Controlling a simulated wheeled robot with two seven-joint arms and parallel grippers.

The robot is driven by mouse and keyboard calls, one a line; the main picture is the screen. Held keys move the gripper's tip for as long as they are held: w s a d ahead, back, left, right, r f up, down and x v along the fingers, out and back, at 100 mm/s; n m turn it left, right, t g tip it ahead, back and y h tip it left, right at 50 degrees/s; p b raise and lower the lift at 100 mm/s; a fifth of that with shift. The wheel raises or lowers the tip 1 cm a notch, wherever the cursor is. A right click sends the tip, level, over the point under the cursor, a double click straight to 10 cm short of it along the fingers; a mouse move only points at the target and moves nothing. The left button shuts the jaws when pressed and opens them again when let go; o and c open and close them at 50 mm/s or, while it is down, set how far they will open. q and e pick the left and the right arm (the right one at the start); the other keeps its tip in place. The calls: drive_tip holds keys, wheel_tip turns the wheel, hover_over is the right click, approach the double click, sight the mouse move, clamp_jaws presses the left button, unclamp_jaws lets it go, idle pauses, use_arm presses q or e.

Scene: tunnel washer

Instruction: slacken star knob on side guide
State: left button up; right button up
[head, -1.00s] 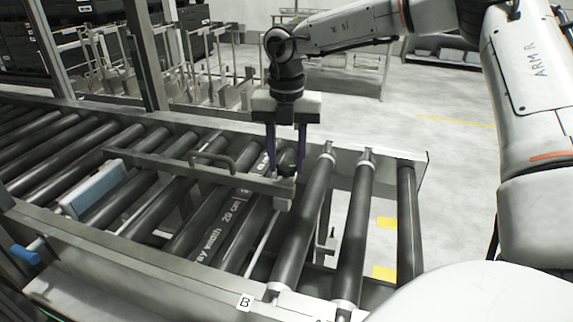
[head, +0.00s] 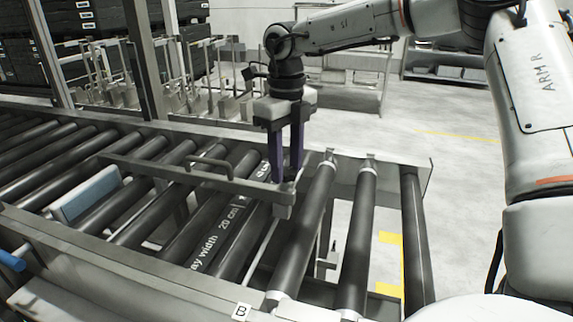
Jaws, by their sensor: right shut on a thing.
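The side guide (head: 235,184) is a grey metal bar with a loop handle (head: 208,163) on it, lying across the rollers. My right gripper (head: 286,172) points straight down at the guide's right end, with its dark purple fingers around the star knob. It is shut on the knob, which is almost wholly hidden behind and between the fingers. My left gripper is not in view.
Dark rollers (head: 300,240) run across the conveyor, one marked with white width lettering. A pale blue block (head: 88,194) stands at the left. A metal post (head: 146,60) rises behind the conveyor. Open floor (head: 450,155) lies to the right.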

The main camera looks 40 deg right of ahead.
sight(287, 171)
drive_tip(key=n, duration=0.5)
drive_tip(key=shift+w+r+n, duration=0.1)
drive_tip(key=shift+n, duration=0.3)
idle(0.4)
drive_tip(key=o, duration=1)
drive_tip(key=shift+o, duration=0.2)
wheel_tip(287, 171, up, 10)
drive_tip(key=shift+r, duration=0.15)
